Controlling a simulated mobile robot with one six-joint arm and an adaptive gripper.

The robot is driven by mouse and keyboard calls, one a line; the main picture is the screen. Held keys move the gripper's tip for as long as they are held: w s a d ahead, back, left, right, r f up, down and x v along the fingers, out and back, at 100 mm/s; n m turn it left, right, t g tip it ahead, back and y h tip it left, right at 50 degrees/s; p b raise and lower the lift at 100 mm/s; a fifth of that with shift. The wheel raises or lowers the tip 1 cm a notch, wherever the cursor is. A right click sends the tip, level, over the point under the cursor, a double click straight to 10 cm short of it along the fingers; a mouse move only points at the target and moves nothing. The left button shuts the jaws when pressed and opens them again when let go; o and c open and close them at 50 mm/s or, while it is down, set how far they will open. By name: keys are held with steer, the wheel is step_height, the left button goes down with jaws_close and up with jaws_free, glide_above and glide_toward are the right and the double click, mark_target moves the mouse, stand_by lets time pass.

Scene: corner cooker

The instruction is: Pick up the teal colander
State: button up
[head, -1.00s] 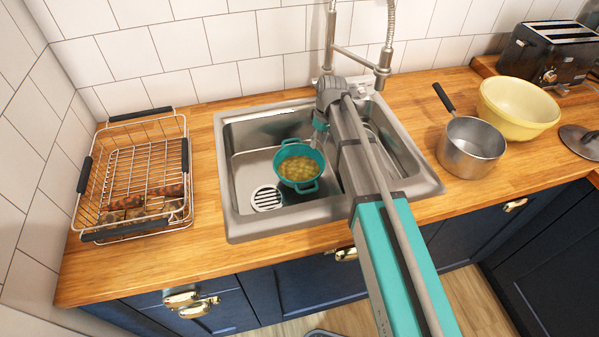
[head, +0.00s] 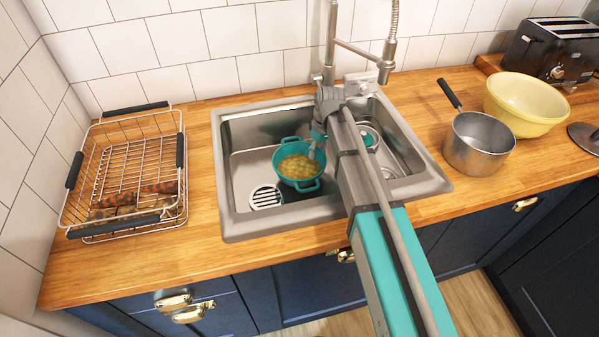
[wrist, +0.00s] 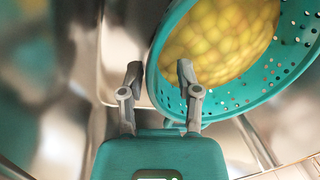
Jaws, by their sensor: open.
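The teal colander (head: 299,181) sits in the left part of the steel sink and holds yellow, potato-like pieces (head: 299,167). It has a small loop handle at its front and another at its back. In the wrist view the colander (wrist: 222,102) fills the upper right, with its perforated wall and rim close to the fingers. My gripper (wrist: 158,75) is open, with its two fingers apart near the rim. The right finger overlaps the colander's edge in the picture; I cannot tell whether it touches. In the head view my arm hides most of the gripper.
The sink (head: 240,226) has raised steel walls and a tap (head: 370,70) behind. A wire dish rack (head: 128,150) stands left. A saucepan (head: 478,158), a yellow bowl (head: 526,104) and a toaster (head: 550,48) stand right. The counter between rack and sink is clear.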

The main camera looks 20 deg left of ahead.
stand_by(0.4)
jaws_close()
